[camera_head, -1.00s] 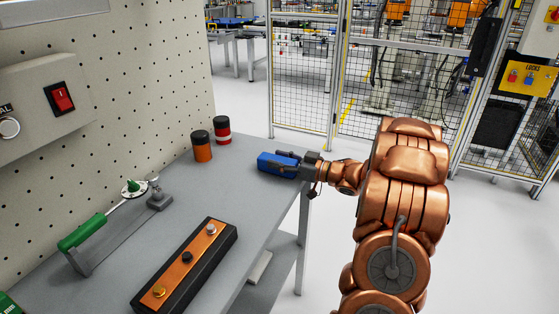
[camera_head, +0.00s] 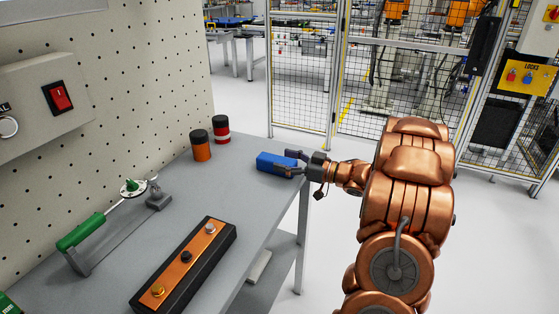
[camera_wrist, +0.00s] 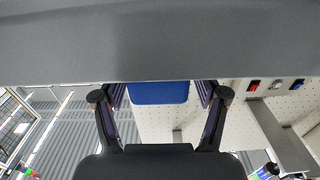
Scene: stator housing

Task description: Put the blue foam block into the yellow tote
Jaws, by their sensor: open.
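The blue foam block (camera_head: 274,162) lies on the grey workbench near its far right corner. My gripper (camera_head: 291,161) is at the block's right end, with its fingers spread to either side. In the wrist view the block (camera_wrist: 158,92) shows between the two open fingers of my gripper (camera_wrist: 160,96), with a gap on each side. The fingers only slightly overlap the block's near end in the head view. No yellow tote is visible in either view.
An orange jar (camera_head: 200,146) and a red jar (camera_head: 221,129), both black-lidded, stand left of the block. A black-and-orange button box (camera_head: 186,262) and a green-handled lever tool (camera_head: 82,232) are nearer. The workbench (camera_head: 235,188) is clear between. A mesh fence (camera_head: 305,75) stands behind.

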